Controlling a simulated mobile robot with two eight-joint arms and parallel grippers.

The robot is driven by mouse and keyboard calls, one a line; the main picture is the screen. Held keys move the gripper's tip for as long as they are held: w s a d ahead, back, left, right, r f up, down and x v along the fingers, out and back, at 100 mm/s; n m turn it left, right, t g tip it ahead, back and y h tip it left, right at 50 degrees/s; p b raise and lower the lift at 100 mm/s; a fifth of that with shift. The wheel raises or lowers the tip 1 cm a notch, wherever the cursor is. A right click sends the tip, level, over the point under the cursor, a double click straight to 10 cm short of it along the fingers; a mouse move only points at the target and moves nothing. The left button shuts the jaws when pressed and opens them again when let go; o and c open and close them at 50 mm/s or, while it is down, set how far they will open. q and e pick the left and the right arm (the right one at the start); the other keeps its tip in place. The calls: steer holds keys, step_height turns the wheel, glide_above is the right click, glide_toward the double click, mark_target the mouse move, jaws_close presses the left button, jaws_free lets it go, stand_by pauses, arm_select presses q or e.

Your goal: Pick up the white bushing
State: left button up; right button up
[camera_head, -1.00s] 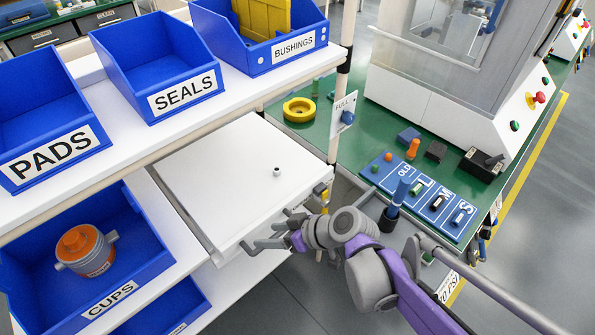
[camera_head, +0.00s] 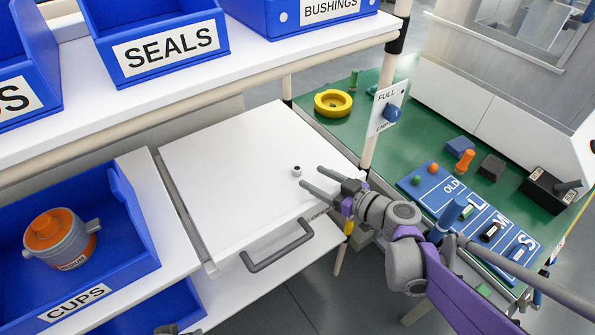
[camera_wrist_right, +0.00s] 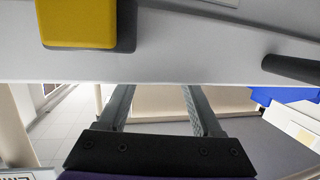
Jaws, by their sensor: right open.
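The white bushing (camera_head: 297,170), a small light ring with a dark hole, stands on the white drawer top (camera_head: 225,165) near its right side. My right gripper (camera_head: 311,180) is open and empty, with its two fingers reaching left over the drawer's right edge. The fingertips are close to the bushing, on its near right side, and the bushing is not between them. I cannot tell their exact height above the surface. In the right wrist view the two fingers (camera_wrist_right: 158,95) are spread apart with nothing held, and the bushing does not show.
A dark handle (camera_head: 278,246) sticks out at the drawer front. A shelf with the SEALS bin (camera_head: 165,55) overhangs behind. The CUPS bin (camera_head: 140,262) is at left. A post (camera_head: 385,110), yellow ring (camera_head: 333,103) and blue size board (camera_head: 470,225) are at right.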

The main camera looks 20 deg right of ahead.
mark_target(301, 171)
steer(key=b+x, duration=0.1)
steer(key=x, duration=0.3)
steer(key=shift+w+a+f, duration=0.1)
steer(key=shift+a, duration=0.25)
steer(key=shift+w+a, duration=0.2)
steer(key=shift+w, duration=0.15)
jaws_close()
